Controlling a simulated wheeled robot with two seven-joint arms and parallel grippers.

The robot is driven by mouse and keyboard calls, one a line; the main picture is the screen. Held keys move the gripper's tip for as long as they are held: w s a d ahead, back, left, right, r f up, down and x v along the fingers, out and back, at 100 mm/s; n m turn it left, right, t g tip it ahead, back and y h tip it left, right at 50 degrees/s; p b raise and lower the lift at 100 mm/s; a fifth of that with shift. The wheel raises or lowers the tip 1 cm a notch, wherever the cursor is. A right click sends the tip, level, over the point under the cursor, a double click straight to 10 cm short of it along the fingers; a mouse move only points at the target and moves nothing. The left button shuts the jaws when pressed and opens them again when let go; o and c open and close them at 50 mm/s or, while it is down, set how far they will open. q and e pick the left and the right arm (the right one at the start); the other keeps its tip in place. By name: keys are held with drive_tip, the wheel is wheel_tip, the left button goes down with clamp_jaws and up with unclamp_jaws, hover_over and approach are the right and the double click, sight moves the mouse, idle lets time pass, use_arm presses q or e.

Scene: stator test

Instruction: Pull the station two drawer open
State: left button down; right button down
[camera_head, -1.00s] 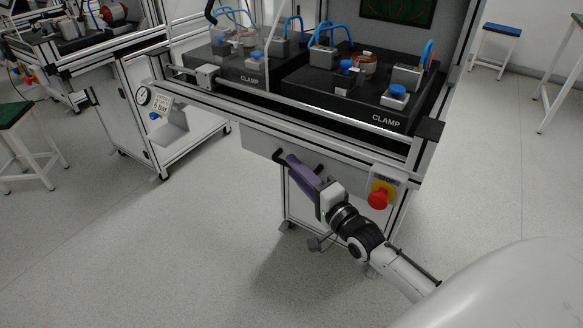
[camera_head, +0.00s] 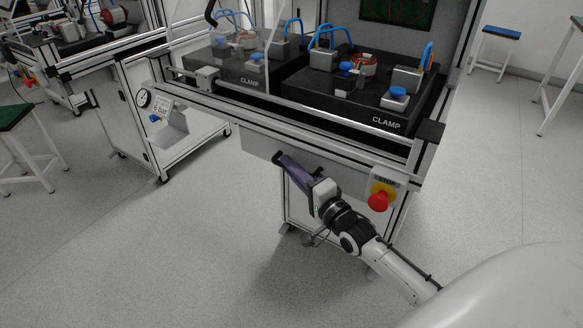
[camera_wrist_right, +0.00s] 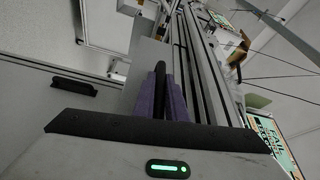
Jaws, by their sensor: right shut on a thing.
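The drawer (camera_head: 260,143) is a plain grey front under the near workbench, and it looks flush with the bench frame. Its black bar handle (camera_head: 277,158) is partly hidden by my right gripper. My right gripper (camera_head: 286,161), with purple fingers, reaches up from the lower right to this handle. In the right wrist view the purple fingers (camera_wrist_right: 161,97) are closed around a black bar (camera_wrist_right: 160,72). My left gripper is out of view.
A red stop button (camera_head: 378,201) on a yellow plate sits right of my right gripper. Black clamp fixtures (camera_head: 347,110) stand on the bench above. A second bench with a gauge (camera_head: 144,97) is to the left. Floor in front is clear.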

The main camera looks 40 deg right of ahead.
drive_tip(key=s+a+p, duration=0.3)
drive_tip(key=a, duration=0.4)
drive_tip(key=s+a+p, duration=0.3)
drive_tip(key=a, duration=0.5)
drive_tip(key=shift+s+a, duration=0.15)
drive_tip(key=shift+s, duration=0.05)
drive_tip(key=c, duration=1.8)
unclamp_jaws()
drive_tip(key=shift+s, duration=0.1)
drive_tip(key=s, duration=1)
drive_tip(key=shift+f, duration=0.4)
